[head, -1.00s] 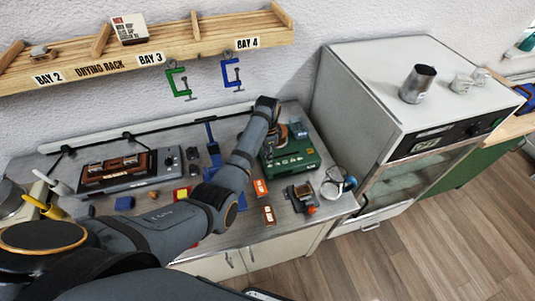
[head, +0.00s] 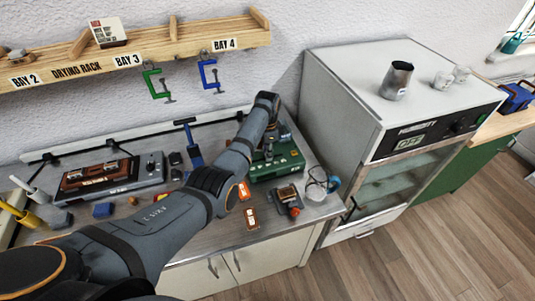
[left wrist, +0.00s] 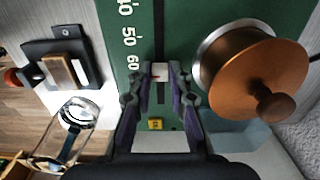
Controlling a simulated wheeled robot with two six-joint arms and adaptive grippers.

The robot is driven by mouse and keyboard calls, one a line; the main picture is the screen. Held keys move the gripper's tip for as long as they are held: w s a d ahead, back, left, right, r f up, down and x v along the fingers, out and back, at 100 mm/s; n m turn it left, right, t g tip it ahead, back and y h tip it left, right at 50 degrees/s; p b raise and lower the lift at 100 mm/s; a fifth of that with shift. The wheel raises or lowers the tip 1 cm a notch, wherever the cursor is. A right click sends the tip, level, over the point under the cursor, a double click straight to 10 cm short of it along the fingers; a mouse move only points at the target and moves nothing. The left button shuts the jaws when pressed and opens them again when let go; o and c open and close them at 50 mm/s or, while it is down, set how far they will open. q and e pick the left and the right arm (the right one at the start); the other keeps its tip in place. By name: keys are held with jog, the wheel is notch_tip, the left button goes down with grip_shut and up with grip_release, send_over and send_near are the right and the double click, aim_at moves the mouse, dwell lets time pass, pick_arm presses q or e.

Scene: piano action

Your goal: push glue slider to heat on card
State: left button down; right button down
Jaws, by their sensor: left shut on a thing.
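The green glue heater (head: 285,170) stands at the right end of the bench. In the left wrist view its green top (left wrist: 115,15) has a white scale with 50 and 60 readable. A small pale slider knob (left wrist: 159,70) with a reddish mark sits beside the 60. My left gripper (left wrist: 160,78) is shut on this knob, a fingertip on each side. In the head view my arm hides the fingertips. A white card (head: 108,32) stands on the drying rack, its writing too small to read here. My right gripper is not in view.
A copper pot (left wrist: 240,75) with a knobbed lid is close right of the fingers. A black fixture (left wrist: 62,70) and a glass jar (left wrist: 70,130) are to the left. An orange-and-white block (head: 250,217) lies in front of the heater. A humidity cabinet (head: 400,150) stands right of the bench.

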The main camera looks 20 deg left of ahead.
pick_arm(q)
jog(key=shift+s+a, duration=0.15)
jog(key=shift+a, duration=0.1)
jog(key=c, duration=1.2)
grip_release()
jog(key=shift+a, duration=0.1)
jog(key=shift+d, duration=0.2)
notch_tip(320, 180, up, 12)
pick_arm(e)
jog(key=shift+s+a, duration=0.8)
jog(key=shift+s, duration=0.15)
